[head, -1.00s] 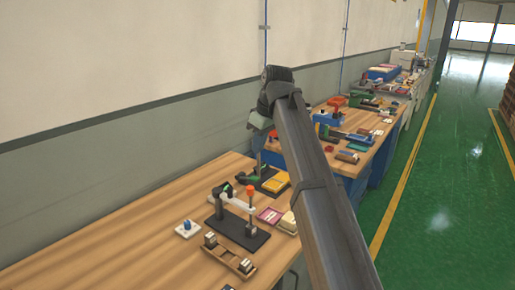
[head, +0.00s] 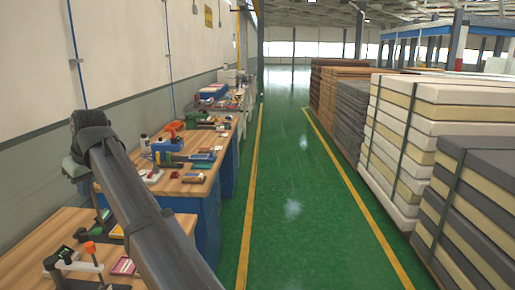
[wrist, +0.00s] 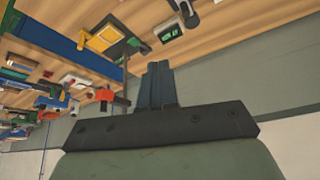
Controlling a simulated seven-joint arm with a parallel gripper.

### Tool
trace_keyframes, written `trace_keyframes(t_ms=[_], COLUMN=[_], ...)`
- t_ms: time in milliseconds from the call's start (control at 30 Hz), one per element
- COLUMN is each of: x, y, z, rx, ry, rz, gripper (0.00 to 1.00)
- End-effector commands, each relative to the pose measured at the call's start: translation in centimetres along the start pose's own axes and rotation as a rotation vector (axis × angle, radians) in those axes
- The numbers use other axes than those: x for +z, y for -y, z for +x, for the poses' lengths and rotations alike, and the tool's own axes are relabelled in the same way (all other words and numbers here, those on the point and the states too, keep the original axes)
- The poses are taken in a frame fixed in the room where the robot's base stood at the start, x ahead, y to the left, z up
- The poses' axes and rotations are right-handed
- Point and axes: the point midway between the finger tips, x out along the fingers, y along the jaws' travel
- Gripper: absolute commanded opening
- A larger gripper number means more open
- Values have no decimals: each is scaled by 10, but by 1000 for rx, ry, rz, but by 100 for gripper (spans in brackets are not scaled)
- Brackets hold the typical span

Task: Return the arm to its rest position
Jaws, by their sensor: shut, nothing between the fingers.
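My arm reaches up from the bottom of the head view toward the left, over the workbenches. Part of my gripper shows in the head view (head: 76,168) as a grey-green block beside the wrist; its fingertips are not clear there. In the wrist view my gripper's dark fingers (wrist: 157,75) are together, with nothing between them. They are apart from the bench, whose wooden top (wrist: 220,40) lies beyond them.
Workbenches with tools stand along the left wall, including a near bench (head: 70,222) and a farther bench (head: 183,186). A green aisle (head: 292,200) with yellow lines is clear. Stacked mattresses (head: 400,130) line the right side, with brown stacks (head: 345,90) farther back.

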Motion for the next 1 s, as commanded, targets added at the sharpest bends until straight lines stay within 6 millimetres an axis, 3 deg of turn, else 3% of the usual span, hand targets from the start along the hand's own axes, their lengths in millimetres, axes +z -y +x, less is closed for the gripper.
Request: trace_keyframes(t_ms=[100, 267, 467, 700, 1000], x=[25, 53, 101, 182, 290], y=[1, -2, -14, -42, -75], z=[9, 48, 104, 176, 247], rx=[39, 60, 82, 114, 145], ry=[-57, -65, -40, 24, 123], rz=[84, 153, 226, 318, 416], gripper=[0, 0, 0, 0, 0])
